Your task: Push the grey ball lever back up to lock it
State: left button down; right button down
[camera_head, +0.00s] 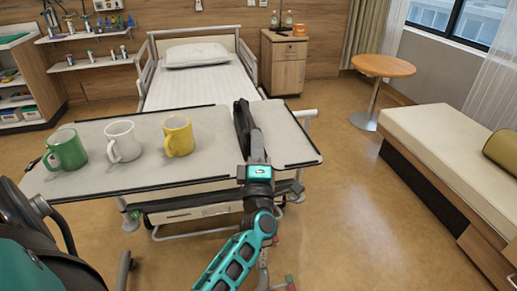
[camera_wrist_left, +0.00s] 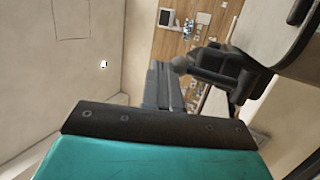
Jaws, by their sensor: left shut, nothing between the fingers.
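The grey ball (camera_wrist_left: 180,64) shows in the left wrist view, at the left end of a dark grey lever and bracket (camera_wrist_left: 225,65). The bracket sits beside a pale panel edge at upper right. My left gripper (camera_wrist_left: 160,66) is shut and empty, its grey fingers just below and left of the ball; I cannot tell if they touch. I cannot make out the lever there.
A green mug (camera_head: 68,150), a white mug (camera_head: 122,141) and a yellow mug (camera_head: 178,136) stand on the table's left part. The bed (camera_head: 200,88) is behind it. A couch (camera_head: 440,140) stands at right, with open floor (camera_head: 350,200) between.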

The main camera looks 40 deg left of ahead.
pick_arm(q)
jog(key=shift+w+a+r, duration=0.2)
jog(key=shift+a, duration=0.1)
pick_arm(e)
jog(key=shift+r, duration=0.1)
jog(key=shift+w, duration=0.1)
dwell(0.5)
